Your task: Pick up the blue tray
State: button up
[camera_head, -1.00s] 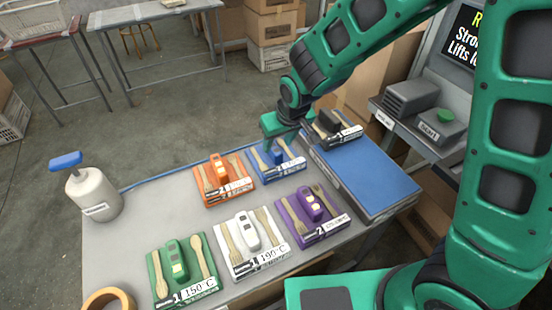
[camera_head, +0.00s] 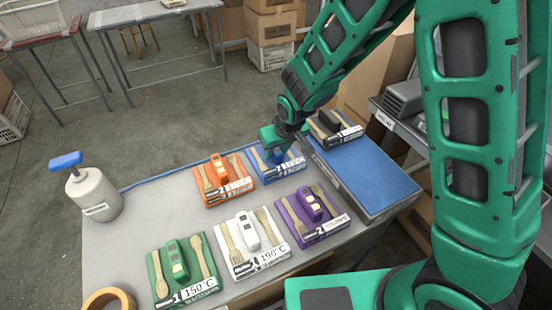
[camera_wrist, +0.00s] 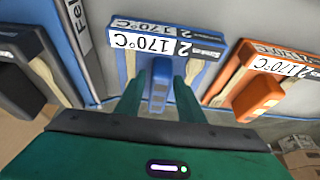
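The blue tray (camera_head: 262,178) lies near the back edge of the table, with a blue handle-like block and wooden utensils on it. In the wrist view the blue tray (camera_wrist: 207,50) has a label reading "2 170°C". My gripper (camera_wrist: 160,88) is open, its two green fingers on either side of the blue block (camera_wrist: 159,82), with gaps visible. In the head view my gripper (camera_head: 280,148) is low over the blue tray and hides part of it. I cannot tell whether the fingers touch the tray.
An orange tray (camera_head: 214,199) is close on the left, a purple one (camera_head: 324,232) in front. White (camera_head: 263,262) and green (camera_head: 160,300) trays lie nearer. A black tray (camera_head: 352,133) sits on the blue press-like slab (camera_head: 375,175) at right. A white pump bottle (camera_head: 95,197) stands at left.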

grip_shut()
jog(key=shift+r, duration=0.2)
